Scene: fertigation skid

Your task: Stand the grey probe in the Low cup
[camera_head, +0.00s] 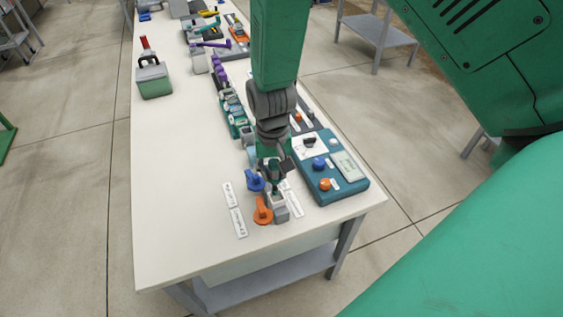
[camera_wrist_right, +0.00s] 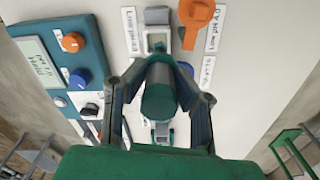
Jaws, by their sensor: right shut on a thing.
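My right gripper (camera_head: 271,168) is shut on the probe (camera_wrist_right: 160,92), which shows in the right wrist view as a thick grey-teal cylinder between the fingers. Its lower end points down at the front end of the bench, near a small grey cup (camera_head: 279,208) beside an orange valve handle (camera_head: 263,211). The cup also shows in the right wrist view (camera_wrist_right: 157,15), between a "Low pH" label (camera_wrist_right: 131,30) and the orange handle. I cannot tell whether the probe tip is inside the cup or above it. My left gripper is not in view.
A blue valve handle (camera_head: 254,181) stands just behind the orange one. A teal meter box (camera_head: 340,187) with knobs lies close on the right. Several small fittings run back along the bench.

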